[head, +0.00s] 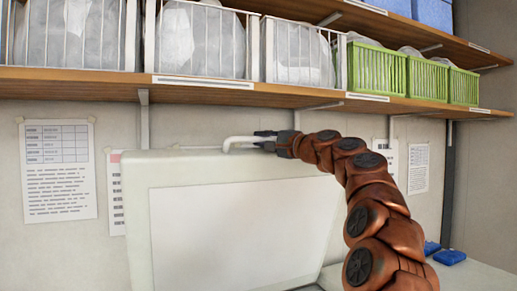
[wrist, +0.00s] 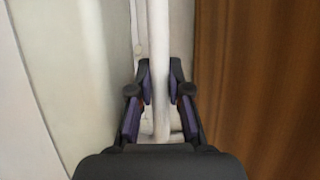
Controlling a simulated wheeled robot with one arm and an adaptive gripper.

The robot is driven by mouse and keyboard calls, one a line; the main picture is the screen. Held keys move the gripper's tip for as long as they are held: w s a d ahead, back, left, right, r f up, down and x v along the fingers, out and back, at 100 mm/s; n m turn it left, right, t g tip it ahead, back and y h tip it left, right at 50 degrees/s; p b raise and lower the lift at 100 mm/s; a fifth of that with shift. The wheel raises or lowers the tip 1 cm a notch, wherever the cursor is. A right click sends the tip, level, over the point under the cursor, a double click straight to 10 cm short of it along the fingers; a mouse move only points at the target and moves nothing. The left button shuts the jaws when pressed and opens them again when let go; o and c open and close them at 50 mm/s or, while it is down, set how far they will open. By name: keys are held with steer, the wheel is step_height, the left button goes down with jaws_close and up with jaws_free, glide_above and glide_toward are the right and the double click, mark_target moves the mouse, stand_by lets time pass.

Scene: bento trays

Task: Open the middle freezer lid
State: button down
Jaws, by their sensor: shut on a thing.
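The white freezer lid (head: 240,225) stands raised, nearly upright, below the lower shelf in the head view. Its inner panel or face fills the lower middle. A white bar handle (head: 238,140) runs along its top edge. My gripper (head: 268,140) is at the right end of that handle, with my arm reaching up from the lower right. In the wrist view the white handle bar (wrist: 158,45) passes between the two fingers of my gripper (wrist: 160,90), which are shut on it. The freezer's inside is hidden.
A wooden shelf (head: 190,88) with white baskets and green baskets (head: 378,73) hangs just above the lid and my gripper. Papers (head: 58,170) are on the wall behind. Blue objects (head: 449,257) lie on a pale surface at lower right.

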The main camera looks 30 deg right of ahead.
steer(key=s+b, duration=0.1)
steer(key=s+f+b, duration=0.1)
steer(key=s, duration=0.1)
steer(key=shift+s+a+f+t+b, duration=0.1)
steer(key=shift+s+a+t+b, duration=0.05)
steer(key=shift+t+b, duration=0.15)
steer(key=c, duration=1.4)
jaws_free()
steer(key=shift+o, duration=0.2)
steer(key=v, duration=1.2)
